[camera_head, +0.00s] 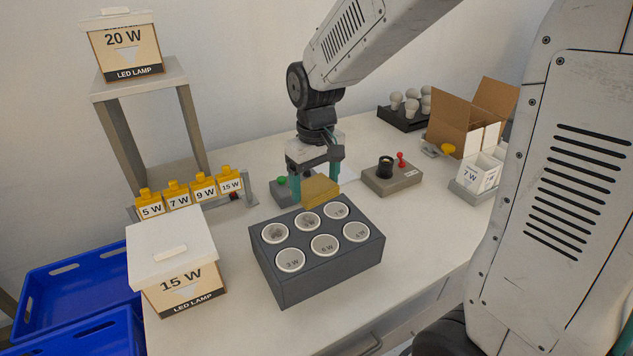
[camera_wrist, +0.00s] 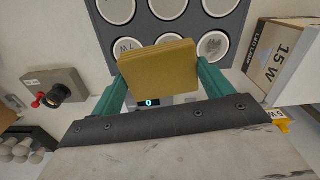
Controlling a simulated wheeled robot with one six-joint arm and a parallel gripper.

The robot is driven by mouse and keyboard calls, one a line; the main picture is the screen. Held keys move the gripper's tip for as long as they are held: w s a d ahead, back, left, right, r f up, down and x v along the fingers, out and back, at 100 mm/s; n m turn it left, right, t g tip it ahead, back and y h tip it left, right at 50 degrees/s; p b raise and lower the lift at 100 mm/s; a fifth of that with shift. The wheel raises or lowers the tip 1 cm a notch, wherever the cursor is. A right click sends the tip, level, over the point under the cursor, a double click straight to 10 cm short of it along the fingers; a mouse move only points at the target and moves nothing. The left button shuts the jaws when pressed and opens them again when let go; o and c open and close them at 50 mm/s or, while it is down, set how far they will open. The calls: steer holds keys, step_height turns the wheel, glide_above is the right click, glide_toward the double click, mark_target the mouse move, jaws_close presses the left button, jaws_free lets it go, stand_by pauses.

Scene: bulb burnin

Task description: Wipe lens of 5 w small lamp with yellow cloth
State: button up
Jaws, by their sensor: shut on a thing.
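My gripper (camera_head: 318,176) is shut on the yellow cloth (camera_head: 321,190), a folded, flat pad. It holds the cloth above the back edge of a dark grey block (camera_head: 318,280). In the wrist view the cloth (camera_wrist: 158,68) sits between the teal fingers and hides part of the block. The block holds several round white lamp lenses in two rows. The front middle lens (camera_head: 326,245) has a label like 5 W or 6 W; I cannot tell which. The back left lens (camera_head: 275,233) looks greyish, and in the wrist view this lens (camera_wrist: 213,45) shows dark smudges.
A 15 W box (camera_head: 172,262) stands left of the block, with yellow wattage tags (camera_head: 190,194) behind it. A control box (camera_head: 392,178) with a red knob stands behind right. An open carton (camera_head: 470,115) is farther back. Bare table lies right of the block.

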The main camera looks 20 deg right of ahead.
glide_above(312, 220)
steer(key=d, duration=0.1)
steer(key=shift+s+f, duration=0.15)
steer(key=shift+f, duration=3.55)
steer(key=shift+a+r, duration=0.15)
steer(key=shift+a, duration=0.7)
steer(key=shift+c, duration=0.5)
steer(key=shift+w+a, duration=0.25)
steer(key=shift+a, duration=0.85)
steer(key=shift+w+d, duration=0.1)
steer(key=shift+d, duration=0.1)
steer(key=shift+d+f, duration=0.2)
steer(key=shift+d, duration=0.4)
steer(key=shift+d+r, duration=0.25)
steer(key=shift+s+d+f, duration=0.1)
steer(key=shift+s+d, duration=0.15)
steer(key=shift+d, duration=0.75)
steer(key=shift+a+r, duration=0.1)
steer(key=shift+r, duration=0.85)
steer(key=shift+s+r, duration=0.1)
steer(key=shift+r, duration=2.95)
